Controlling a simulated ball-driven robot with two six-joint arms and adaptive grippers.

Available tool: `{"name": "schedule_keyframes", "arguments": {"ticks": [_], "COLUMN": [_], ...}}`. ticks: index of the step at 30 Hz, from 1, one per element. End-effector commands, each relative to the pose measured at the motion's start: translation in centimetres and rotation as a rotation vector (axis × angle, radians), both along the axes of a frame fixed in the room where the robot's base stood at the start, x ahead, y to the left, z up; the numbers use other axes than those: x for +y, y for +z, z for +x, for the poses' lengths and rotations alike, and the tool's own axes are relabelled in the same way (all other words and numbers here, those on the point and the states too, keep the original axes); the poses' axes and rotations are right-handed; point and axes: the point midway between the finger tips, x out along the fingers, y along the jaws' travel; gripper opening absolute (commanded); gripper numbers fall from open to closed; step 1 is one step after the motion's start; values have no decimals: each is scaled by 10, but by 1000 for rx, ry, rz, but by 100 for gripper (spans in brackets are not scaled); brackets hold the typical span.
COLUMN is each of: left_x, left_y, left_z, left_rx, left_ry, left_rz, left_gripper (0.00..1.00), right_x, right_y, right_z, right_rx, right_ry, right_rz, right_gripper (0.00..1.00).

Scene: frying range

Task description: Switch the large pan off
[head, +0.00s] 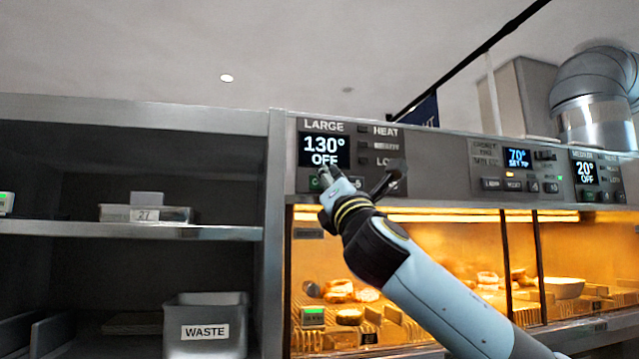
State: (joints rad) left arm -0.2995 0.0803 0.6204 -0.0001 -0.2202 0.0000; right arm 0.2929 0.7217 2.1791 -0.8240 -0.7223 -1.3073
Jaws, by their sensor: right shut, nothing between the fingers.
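The LARGE control panel (382,146) is on the upper front of the range. Its display (324,150) reads 130° and OFF. A small green-marked button (315,183) sits under the display. My right gripper (328,188) is shut and empty, its tip at the row of buttons just below the display. It hides part of that row, and I cannot tell whether it touches a button. The large pan itself cannot be made out. My left gripper is out of view.
A lit warming cabinet (450,250) with food inside is below the panel. A middle panel display (517,158) reads 70°, and the MEDIUM display (584,173) reads 20° OFF. Grey shelves on the left hold a WASTE bin (206,312) and a shallow container (112,213).

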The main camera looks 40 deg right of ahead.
Motion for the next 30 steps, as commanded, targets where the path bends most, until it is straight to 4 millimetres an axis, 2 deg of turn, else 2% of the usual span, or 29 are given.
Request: {"name": "schedule_keyframes", "arguments": {"ticks": [5,21,30], "left_x": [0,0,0], "left_y": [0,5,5], "left_z": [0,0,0], "left_rx": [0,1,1], "left_ry": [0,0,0], "left_rz": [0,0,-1], "left_gripper": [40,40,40], "right_x": [3,28,29], "right_y": [0,0,0], "right_z": [-4,-51,-53], "right_rx": [0,1,0], "right_ry": [1,1,0], "right_rz": [-1,-1,0], "right_gripper": [0,0,0]}}
